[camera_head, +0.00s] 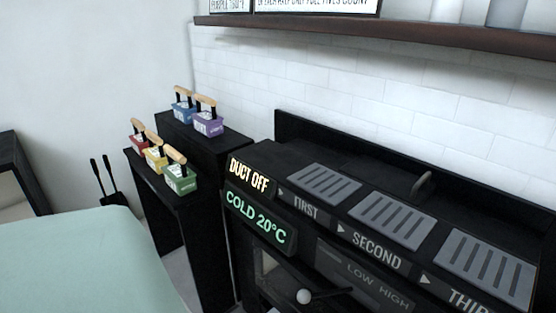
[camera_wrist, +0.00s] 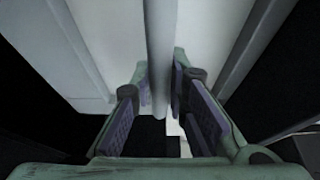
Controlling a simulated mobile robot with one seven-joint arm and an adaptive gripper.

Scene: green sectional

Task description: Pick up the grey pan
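I cannot make out a grey pan for certain in either view. In the head view a small grey curved piece (camera_head: 423,186) stands at the back of the black stove (camera_head: 290,135); I cannot tell whether it belongs to a pan. My gripper (camera_wrist: 161,88) shows only in the wrist view. Its purple-padded fingers are apart, with a gap between the tips. A pale grey upright bar (camera_wrist: 160,35) lines up with that gap; I cannot tell its distance or whether the fingers touch it.
Three grey slotted burner plates (camera_head: 392,219) lie along the stove top. Several small coloured boxes with wooden handles, one of them green (camera_head: 180,179), stand on black stands left of the stove. A dark wooden shelf (camera_head: 380,34) runs above. A black long-handled tool (camera_head: 106,182) leans by the wall.

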